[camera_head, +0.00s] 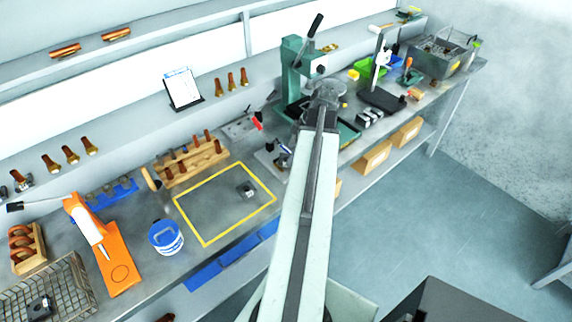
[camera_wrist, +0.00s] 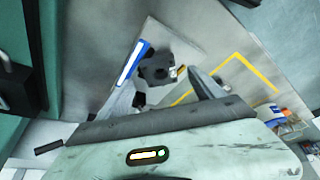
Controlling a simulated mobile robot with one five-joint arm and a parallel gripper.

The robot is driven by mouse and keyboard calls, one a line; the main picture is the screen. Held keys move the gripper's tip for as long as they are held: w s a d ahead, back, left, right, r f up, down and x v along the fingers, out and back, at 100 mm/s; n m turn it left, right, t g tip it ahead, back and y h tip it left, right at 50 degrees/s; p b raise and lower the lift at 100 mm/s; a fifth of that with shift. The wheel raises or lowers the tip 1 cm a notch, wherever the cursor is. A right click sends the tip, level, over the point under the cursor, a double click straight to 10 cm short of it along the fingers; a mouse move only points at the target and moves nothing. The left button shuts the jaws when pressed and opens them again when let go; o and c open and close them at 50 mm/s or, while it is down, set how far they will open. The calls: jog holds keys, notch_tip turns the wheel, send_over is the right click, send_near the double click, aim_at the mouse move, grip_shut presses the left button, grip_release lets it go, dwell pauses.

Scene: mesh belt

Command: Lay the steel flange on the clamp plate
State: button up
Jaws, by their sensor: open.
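My gripper (camera_head: 326,94) is open and stands over the bench near the green press, seen past my pale arm. In the wrist view its two fingers (camera_wrist: 163,88) are apart, with a dark lumpy part (camera_wrist: 158,69) beyond and between them. That part sits on a light grey plate beside a blue-and-white bar; I cannot tell if it is a clamp or the flange. A small grey piece (camera_head: 246,189), possibly the steel flange, lies inside the yellow outline. A grey plate with a red-handled clamp (camera_head: 240,128), possibly the clamp plate, lies behind the outline.
The green press (camera_head: 293,75) stands close to my gripper. A wooden peg rack (camera_head: 190,164), a blue-and-white tub (camera_head: 166,238) and an orange tool stand (camera_head: 104,245) are to the left. A mesh basket (camera_head: 75,277) holds a dark part. Most of the yellow-outlined area is bare.

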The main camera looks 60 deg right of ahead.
jog(key=b+x, duration=0.1)
jog(key=x, duration=0.2)
jog(key=shift+b, duration=0.3)
jog(key=shift+r, duration=0.15)
grip_shut()
